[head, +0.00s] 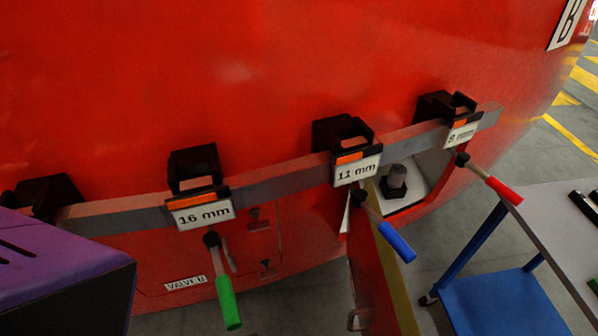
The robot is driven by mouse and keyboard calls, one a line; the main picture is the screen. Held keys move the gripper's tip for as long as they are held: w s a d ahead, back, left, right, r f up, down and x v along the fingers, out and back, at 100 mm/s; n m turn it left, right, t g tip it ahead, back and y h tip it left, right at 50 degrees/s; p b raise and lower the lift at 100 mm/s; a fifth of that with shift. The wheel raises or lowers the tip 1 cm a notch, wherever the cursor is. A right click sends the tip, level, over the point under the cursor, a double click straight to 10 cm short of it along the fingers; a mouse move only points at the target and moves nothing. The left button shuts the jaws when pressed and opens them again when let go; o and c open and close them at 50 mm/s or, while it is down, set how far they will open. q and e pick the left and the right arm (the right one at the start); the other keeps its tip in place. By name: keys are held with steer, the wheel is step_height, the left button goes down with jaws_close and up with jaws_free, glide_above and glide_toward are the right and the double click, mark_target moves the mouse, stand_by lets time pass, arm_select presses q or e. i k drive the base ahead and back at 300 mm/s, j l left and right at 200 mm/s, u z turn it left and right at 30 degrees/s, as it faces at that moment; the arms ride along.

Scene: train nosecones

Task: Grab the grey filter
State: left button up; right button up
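A dark grey cylindrical part (396,178) stands in the open recess (420,195) low on the red nosecone, below the rail. It has a wider collar at its base. It may be the grey filter, but I cannot tell for sure. Neither of my grippers is in the head view.
A grey rail (290,177) with black brackets and labels for 16 mm, 11 mm and 8 mm crosses the red nosecone (250,70). Green (227,300), blue (397,241) and red (503,190) handled tools hang there. An open hatch door (385,280), blue-framed cart (500,300) and purple box (60,255) stand nearby.

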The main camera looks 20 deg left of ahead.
mark_target(397, 172)
steer(key=k, duration=0.4)
steer(key=k+z, duration=0.1)
steer(key=z, duration=0.25)
steer(key=k+z, duration=0.1)
steer(key=z, duration=0.65)
steer(key=l+z, duration=0.1)
steer(key=z, duration=3.45)
steer(key=j+z, duration=0.35)
steer(key=j, duration=0.4)
